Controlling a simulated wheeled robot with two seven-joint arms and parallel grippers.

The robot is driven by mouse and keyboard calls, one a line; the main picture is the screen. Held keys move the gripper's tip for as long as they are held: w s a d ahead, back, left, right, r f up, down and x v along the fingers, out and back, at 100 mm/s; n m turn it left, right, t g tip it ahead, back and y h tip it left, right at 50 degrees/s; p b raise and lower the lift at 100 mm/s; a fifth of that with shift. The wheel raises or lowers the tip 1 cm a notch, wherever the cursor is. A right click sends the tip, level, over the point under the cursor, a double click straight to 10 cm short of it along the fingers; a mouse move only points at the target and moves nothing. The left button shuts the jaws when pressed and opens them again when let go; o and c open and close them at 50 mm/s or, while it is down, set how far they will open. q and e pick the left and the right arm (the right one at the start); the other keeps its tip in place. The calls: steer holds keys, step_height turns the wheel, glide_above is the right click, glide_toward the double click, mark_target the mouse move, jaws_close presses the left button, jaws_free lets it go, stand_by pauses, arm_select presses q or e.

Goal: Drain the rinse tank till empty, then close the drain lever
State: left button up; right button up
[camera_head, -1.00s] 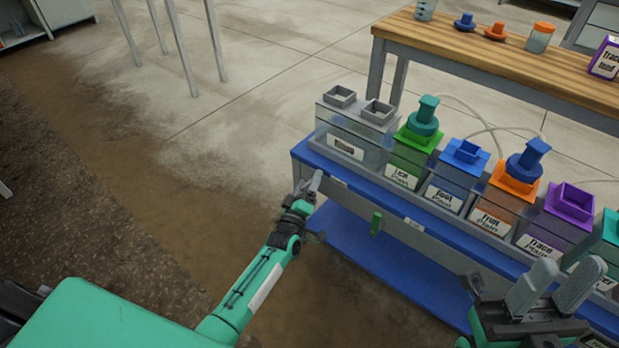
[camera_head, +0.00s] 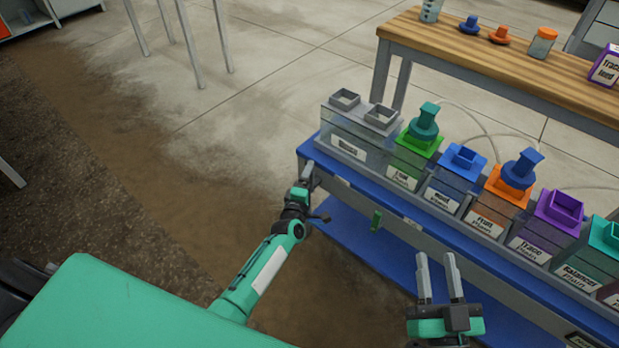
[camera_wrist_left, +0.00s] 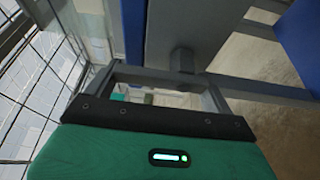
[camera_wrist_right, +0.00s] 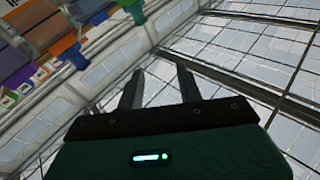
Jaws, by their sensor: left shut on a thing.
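The rinse tank (camera_head: 368,135), a clear box with two grey square collars on top and a white label, stands at the left end of the skid. I cannot make out a liquid level in it. My left gripper (camera_head: 307,172) is at the skid's left end, just below this tank, shut on a small grey part that appears to be the drain lever. The left wrist view shows a dark grey block (camera_wrist_left: 182,60) at the fingertips; the lever's angle is unclear. My right gripper (camera_head: 440,274) is open and empty, in front of the skid.
Several coloured-lid tanks, including green (camera_head: 418,142) and orange (camera_head: 503,187), line the blue skid (camera_head: 318,152) to the right. A green piece (camera_head: 376,219) hangs on its front. A wooden bench (camera_head: 470,50) stands behind.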

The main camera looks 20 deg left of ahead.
arm_select(q)
steer(key=shift+f, duration=0.15)
arm_select(e)
steer(key=shift+s+a+f+g, duration=0.15)
steer(key=shift+f+g, duration=0.15)
steer(key=shift+f, duration=0.35)
arm_select(q)
steer(key=o, duration=1.2)
steer(key=shift+a, duration=0.1)
steer(key=shift+o, duration=0.2)
steer(key=shift+s, duration=0.1)
steer(key=shift+s, duration=0.2)
steer(key=s+p, duration=0.2)
steer(key=s, duration=1.1)
steer(key=shift+s+d+p, duration=0.15)
steer(key=shift+d+p, duration=0.15)
steer(key=shift+p, duration=0.05)
arm_select(e)
steer(key=s+a+f+g+h, duration=0.1)
steer(key=s+f+g, duration=0.3)
steer(key=f+g, duration=0.2)
step_height(320, 180, down, 2)
steer(key=shift+f, duration=0.25)
